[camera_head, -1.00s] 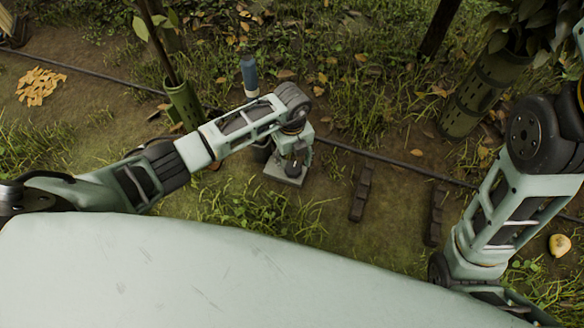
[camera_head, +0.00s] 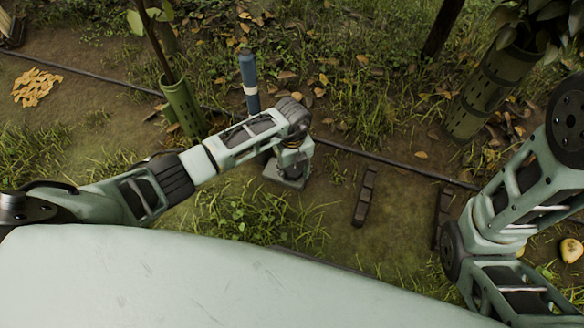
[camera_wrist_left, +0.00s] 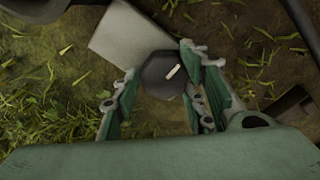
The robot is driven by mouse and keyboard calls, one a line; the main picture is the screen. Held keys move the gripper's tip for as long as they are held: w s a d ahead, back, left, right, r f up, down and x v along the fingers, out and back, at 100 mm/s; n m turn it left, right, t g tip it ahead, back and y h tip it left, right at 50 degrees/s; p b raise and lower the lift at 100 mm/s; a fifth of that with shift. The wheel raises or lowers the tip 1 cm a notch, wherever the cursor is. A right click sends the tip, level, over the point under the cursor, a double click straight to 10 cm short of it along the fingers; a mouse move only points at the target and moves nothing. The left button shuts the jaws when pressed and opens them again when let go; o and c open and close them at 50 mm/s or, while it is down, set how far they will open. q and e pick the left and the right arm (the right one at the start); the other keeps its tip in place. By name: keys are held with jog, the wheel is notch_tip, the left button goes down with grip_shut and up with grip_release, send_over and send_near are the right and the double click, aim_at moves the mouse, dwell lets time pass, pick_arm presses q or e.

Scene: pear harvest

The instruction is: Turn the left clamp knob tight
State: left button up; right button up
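A dark, many-sided clamp knob (camera_wrist_left: 160,76) with a white mark on its face shows in the left wrist view. It sits by a pale grey plate (camera_wrist_left: 128,38). My left gripper (camera_wrist_left: 162,92) is open, with one green finger on each side of the knob; a gap shows on the left, while contact on the right is unclear. In the head view my left gripper (camera_head: 292,172) points down over the plate (camera_head: 271,172) and largely hides the knob. My right arm shows at the right, but its gripper is out of view.
A blue post with a pale band (camera_head: 250,84) stands just behind my left arm. A green trunk guard (camera_head: 183,106) stands left of it. Dark bricks (camera_head: 365,196) lie right of the plate. A thin dark hose (camera_head: 400,164) crosses the ground. A yellow pear (camera_head: 571,251) lies far right.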

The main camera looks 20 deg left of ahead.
pick_arm(q)
jog(key=c, duration=0.6)
jog(key=shift+c, duration=0.2)
